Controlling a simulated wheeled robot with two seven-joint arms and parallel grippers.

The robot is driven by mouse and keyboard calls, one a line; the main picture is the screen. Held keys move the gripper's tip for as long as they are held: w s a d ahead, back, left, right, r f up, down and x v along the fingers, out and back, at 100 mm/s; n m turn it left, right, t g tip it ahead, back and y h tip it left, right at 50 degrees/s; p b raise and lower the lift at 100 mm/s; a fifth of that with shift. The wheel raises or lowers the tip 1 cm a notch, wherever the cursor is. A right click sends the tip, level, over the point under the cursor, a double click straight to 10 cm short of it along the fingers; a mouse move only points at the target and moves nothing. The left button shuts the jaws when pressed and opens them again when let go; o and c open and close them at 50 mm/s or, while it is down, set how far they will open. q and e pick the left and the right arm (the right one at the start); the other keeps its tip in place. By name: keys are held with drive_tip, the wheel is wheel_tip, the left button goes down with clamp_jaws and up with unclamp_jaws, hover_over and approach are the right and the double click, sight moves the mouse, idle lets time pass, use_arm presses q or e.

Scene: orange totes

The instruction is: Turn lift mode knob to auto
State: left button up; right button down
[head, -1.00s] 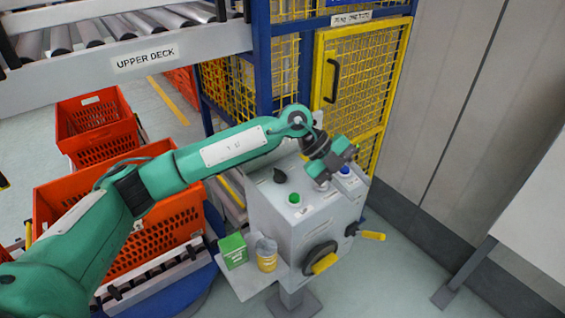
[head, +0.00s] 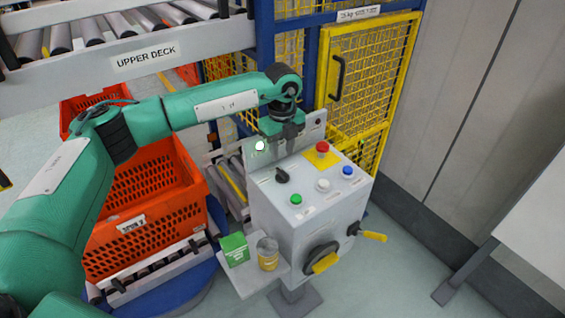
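The grey control box (head: 310,215) stands at the centre of the head view. A black knob (head: 282,175) sits at the left of its sloping top; its pointer setting and label are too small to read. My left gripper (head: 287,145) hangs over the back of the box, just behind and above the knob, apart from it in the picture. Its fingers are small and dark, and their opening is unclear. My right gripper is out of view.
A red button (head: 322,147), blue button (head: 347,171), white button (head: 323,184) and green button (head: 296,198) share the panel. A white lamp (head: 260,146) is on the back plate. A yellow-handled crank (head: 373,236) sticks out right. A green box (head: 234,249) and a can (head: 267,254) stand on the side shelf.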

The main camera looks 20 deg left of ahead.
sight(282, 171)
use_arm(q)
wheel_tip(282, 171, down, 7)
drive_tip(key=shift+r+p, duration=0.1)
drive_tip(key=shift+p, duration=0.8)
drive_tip(key=c, duration=0.6)
clamp_jaws()
